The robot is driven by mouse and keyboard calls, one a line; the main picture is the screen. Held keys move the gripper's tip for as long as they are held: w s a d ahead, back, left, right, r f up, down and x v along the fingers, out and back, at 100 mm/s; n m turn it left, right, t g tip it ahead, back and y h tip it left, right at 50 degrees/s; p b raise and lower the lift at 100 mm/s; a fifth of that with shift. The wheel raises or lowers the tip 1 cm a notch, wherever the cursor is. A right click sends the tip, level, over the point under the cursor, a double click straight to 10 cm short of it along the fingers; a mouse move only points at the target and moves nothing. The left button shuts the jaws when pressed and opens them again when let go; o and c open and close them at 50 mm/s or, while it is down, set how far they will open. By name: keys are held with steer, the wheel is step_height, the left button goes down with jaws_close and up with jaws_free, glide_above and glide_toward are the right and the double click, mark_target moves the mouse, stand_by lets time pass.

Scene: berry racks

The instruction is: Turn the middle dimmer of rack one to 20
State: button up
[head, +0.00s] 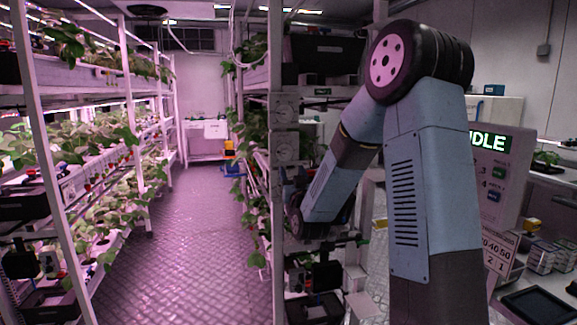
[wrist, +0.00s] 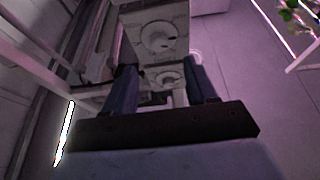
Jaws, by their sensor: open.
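Dimmer dials sit in a column on the end post of a rack in the head view. The upper dimmer (head: 284,108) and the one below it (head: 284,147) show; my arm covers much of the area lower down. My gripper (wrist: 160,68) is open in the wrist view, its two dark fingers apart with nothing held. One round dial (wrist: 158,38) shows large beyond the fingertips, and a smaller dial (wrist: 168,78) shows between the fingers. I cannot tell which one is the middle dimmer, nor read their settings. In the head view my gripper is mostly hidden low beside the post.
A planted rack (head: 70,75) stands on the left, with a clear aisle floor (head: 205,230) between. Leaves (head: 255,130) hang along the aisle side of the dimmer rack.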

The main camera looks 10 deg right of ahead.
steer(key=shift+v, duration=2.45)
steer(key=s+a+r+n+g, duration=0.1)
steer(key=s+r+g, duration=0.2)
steer(key=s+g, duration=0.6)
steer(key=s, duration=0.2)
steer(key=shift+s+a+n, duration=0.3)
steer(key=shift+s, duration=0.05)
steer(key=s+g, duration=0.2)
steer(key=s, duration=0.6)
steer(key=s+d+m+g, duration=0.1)
steer(key=s+g, duration=0.2)
steer(key=s, duration=0.5)
steer(key=s+d+g, duration=0.1)
steer(key=s+g, duration=0.1)
steer(key=s, duration=0.6)
steer(key=shift+s+f+g, duration=0.2)
steer(key=shift+f+g, duration=0.05)
steer(key=shift+g, duration=0.15)
